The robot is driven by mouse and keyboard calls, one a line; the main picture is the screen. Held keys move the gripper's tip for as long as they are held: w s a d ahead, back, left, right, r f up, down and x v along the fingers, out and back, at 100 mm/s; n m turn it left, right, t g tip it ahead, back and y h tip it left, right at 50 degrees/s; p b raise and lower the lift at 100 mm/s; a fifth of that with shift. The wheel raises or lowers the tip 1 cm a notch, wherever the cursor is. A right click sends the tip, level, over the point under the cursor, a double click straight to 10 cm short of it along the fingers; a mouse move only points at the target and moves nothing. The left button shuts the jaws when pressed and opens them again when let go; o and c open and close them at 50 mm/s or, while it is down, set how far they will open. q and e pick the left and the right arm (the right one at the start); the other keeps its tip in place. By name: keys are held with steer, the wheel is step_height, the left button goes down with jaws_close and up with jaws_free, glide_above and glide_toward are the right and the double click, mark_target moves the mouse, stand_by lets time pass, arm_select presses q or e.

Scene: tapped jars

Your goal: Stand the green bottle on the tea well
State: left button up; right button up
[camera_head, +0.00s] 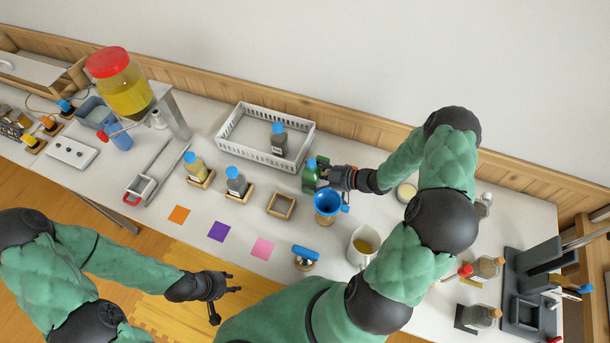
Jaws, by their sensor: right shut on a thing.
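The green bottle (310,177) with a blue cap is upright between the fingers of my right gripper (322,176), just in front of the white basket. The gripper is shut on it and covers its right side. I cannot tell whether its base touches the table. An empty square wooden well (281,215) lies to the lower left of the bottle. Two similar wells to the left hold a yellow bottle (196,167) and a grey bottle (236,182). No label tells me which well is for tea. My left gripper (237,282) is open and empty, low in front of the table.
A blue funnel (327,202) stands close below the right gripper. A white basket (225,140) with a dark bottle (279,143) is behind. A pitcher (356,251) and a blue-topped item (305,253) stand nearer. Flat orange, purple and pink squares lie along the front.

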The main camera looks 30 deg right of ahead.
steer(key=shift+w+a, duration=1)
steer(key=shift+w, duration=0.1)
steer(key=shift+f, duration=0.55)
steer(key=shift+b, duration=0.3)
steer(key=shift+f, duration=0.2)
steer(key=o, duration=1.2)
steer(key=shift+c, duration=0.2)
